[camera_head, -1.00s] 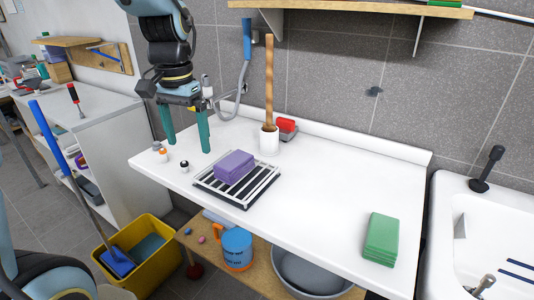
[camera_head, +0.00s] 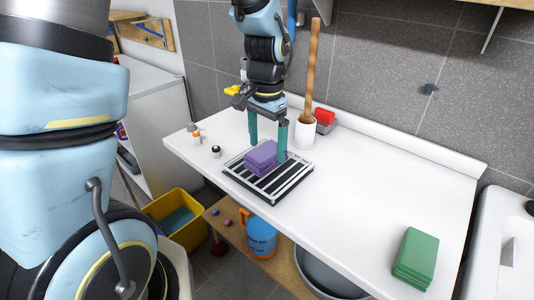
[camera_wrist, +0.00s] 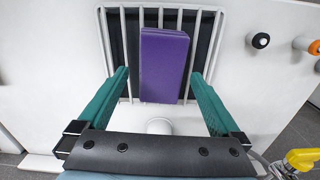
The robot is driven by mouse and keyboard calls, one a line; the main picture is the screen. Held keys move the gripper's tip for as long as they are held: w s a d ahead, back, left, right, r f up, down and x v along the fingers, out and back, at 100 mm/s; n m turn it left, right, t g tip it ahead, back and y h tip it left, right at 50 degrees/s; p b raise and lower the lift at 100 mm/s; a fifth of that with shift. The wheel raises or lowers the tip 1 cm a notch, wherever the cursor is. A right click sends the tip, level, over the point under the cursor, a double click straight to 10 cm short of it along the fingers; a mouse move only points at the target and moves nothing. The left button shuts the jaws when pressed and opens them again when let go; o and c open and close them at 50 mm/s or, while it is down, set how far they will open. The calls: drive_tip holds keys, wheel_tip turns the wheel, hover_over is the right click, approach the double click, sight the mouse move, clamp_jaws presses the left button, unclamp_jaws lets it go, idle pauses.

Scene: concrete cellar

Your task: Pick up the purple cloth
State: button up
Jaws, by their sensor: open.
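The purple cloth (camera_head: 262,157) is a folded block lying on a black-and-white slatted rack (camera_head: 285,187) on the white counter. My gripper (camera_head: 268,148) is open, its two green fingers pointing down just behind the cloth, the right finger overlapping the cloth's right side in the head view. In the wrist view the cloth (camera_wrist: 163,66) lies ahead, centred between the spread fingers (camera_wrist: 160,85), with space on both sides. Nothing is held. Whether the fingertips are level with the cloth or above it I cannot tell.
Small bottles (camera_head: 216,151) stand left of the rack. A green folded stack (camera_head: 415,258) lies at the right end. The counter between is clear.

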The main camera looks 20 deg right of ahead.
sight(267, 151)
drive_tip(key=shift+f, duration=1.4)
drive_tip(key=shift+c, duration=0.2)
drive_tip(key=c, duration=1.2)
wheel_tip(267, 151, up, 10)
drive_tip(key=shift+r+b, duration=0.1)
drive_tip(key=shift+b, duration=0.8)
drive_tip(key=o, duration=0.8)
drive_tip(key=c, duration=0.7)
